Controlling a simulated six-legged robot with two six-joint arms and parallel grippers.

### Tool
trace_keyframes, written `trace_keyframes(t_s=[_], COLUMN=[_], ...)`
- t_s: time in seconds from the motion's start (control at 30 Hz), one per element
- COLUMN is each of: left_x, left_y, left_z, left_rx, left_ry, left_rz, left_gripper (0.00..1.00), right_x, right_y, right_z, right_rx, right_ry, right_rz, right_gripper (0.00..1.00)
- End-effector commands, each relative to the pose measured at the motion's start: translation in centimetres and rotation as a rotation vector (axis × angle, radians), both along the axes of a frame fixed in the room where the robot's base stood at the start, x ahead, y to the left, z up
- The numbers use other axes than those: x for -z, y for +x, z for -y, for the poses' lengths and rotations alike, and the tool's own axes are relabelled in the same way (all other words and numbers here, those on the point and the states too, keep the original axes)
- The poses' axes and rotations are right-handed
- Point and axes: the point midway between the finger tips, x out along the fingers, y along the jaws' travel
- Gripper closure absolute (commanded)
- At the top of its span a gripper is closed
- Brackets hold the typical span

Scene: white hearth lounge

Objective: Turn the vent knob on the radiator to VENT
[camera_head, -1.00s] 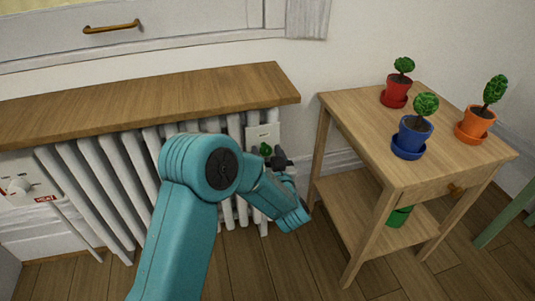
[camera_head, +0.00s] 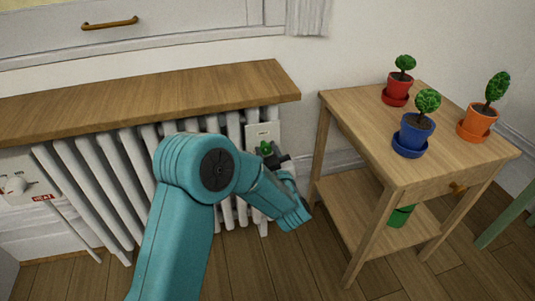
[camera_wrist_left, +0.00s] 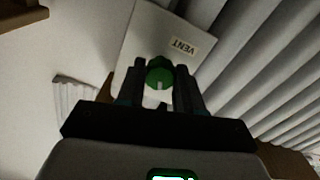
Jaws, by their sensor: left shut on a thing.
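The radiator (camera_head: 120,195) stands against the wall under a wooden shelf. A pale plate (camera_head: 262,131) is at its right end. The green vent knob (camera_head: 265,148) sits on that plate, partly hidden by my left gripper (camera_head: 277,160). In the left wrist view the green knob (camera_wrist_left: 159,74) has a white mark and lies between the two dark fingers of the left gripper (camera_wrist_left: 160,82), which is shut on it. A label reading VENT (camera_wrist_left: 182,47) is on the plate beside the knob. My right gripper is not in view.
A small wooden table (camera_head: 368,135) stands right of the radiator, holding red, blue and orange plant pots. A green pot (camera_head: 400,215) is on its lower shelf. Another knob (camera_head: 17,184) with a red HEAT label is at far left.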

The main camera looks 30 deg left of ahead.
Motion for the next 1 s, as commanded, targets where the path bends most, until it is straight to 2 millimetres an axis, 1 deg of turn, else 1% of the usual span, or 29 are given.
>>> trace_keyframes(t_s=[1.0], left_x=[0.11], left_y=[-0.09], left_z=[0.02], left_rx=[-0.001], left_ry=[-0.625], left_rz=[0.731], left_gripper=[0.95], right_x=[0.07], right_y=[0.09], right_z=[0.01], right_rx=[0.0], right_ry=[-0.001], right_rz=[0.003], right_gripper=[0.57])
